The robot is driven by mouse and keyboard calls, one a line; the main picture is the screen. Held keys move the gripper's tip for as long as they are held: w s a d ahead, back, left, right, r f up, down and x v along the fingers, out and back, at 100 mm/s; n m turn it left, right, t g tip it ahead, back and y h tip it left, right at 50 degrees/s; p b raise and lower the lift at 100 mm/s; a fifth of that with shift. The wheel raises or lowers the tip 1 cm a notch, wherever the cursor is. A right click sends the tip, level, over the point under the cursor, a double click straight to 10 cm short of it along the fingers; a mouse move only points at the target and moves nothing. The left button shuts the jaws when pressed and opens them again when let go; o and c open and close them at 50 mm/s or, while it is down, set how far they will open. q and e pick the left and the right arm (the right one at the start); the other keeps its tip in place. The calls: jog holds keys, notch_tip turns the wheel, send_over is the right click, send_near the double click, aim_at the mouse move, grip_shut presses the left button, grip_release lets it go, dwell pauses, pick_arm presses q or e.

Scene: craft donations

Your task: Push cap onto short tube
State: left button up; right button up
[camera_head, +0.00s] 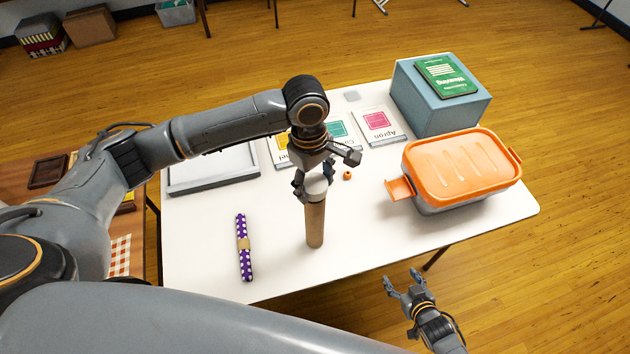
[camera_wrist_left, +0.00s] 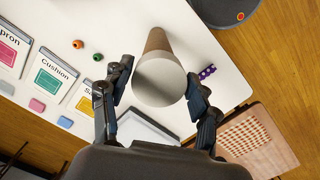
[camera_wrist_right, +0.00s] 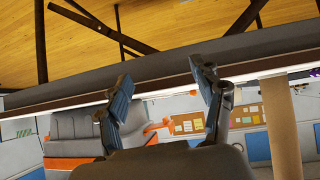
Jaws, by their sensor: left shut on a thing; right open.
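The short brown cardboard tube (camera_head: 315,226) stands upright on the white table. A white cap (camera_head: 317,184) is at its top end. In the left wrist view, the cap (camera_wrist_left: 158,83) covers the near end of the tube (camera_wrist_left: 157,41). I cannot tell how deep the cap sits. My left gripper (camera_head: 314,187) is shut on the cap from above; its fingers (camera_wrist_left: 152,92) lie on both sides of it. My right gripper (camera_head: 404,283) is open and empty, off the table's front edge; its fingertips also show in the right wrist view (camera_wrist_right: 160,80).
A purple dotted roll (camera_head: 243,247) lies left of the tube. An orange-lidded container (camera_head: 462,168) and a blue box (camera_head: 441,96) with a green book (camera_head: 445,78) stand right. A small orange bead (camera_head: 348,174), cards and a grey tray (camera_head: 213,178) lie behind. The front right table is clear.

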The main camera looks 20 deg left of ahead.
jog(key=w+a+r, duration=0.1)
jog(key=a+r, duration=0.1)
jog(key=w+a+r+n+y, duration=0.1)
jog(key=r, duration=0.1)
jog(key=w+a+r+y, duration=0.1)
jog(key=a+r, duration=0.1)
jog(key=shift+w+a+r+n+t, duration=0.2)
jog(key=shift+w+a+n+t, duration=0.1)
jog(key=shift+n+y, duration=0.4)
jog(key=shift+y, duration=0.4)
jog(key=a, duration=0.1)
jog(key=a+r, duration=0.1)
jog(key=a, duration=0.2)
jog(key=shift+s+r, duration=0.25)
jog(key=shift+s, duration=0.1)
jog(key=n+g+y, duration=0.2)
jog(key=g, duration=0.1)
send_near(320, 241)
jog(key=shift+x, duration=0.95)
jog(key=shift+w+a+f, duration=0.2)
jog(key=shift+a+f, duration=0.15)
jog(key=shift+a, duration=0.1)
jog(key=shift+x, duration=4.4)
jog(key=shift+w+d, duration=0.1)
jog(key=shift+w, duration=0.05)
jog(key=c, duration=0.8)
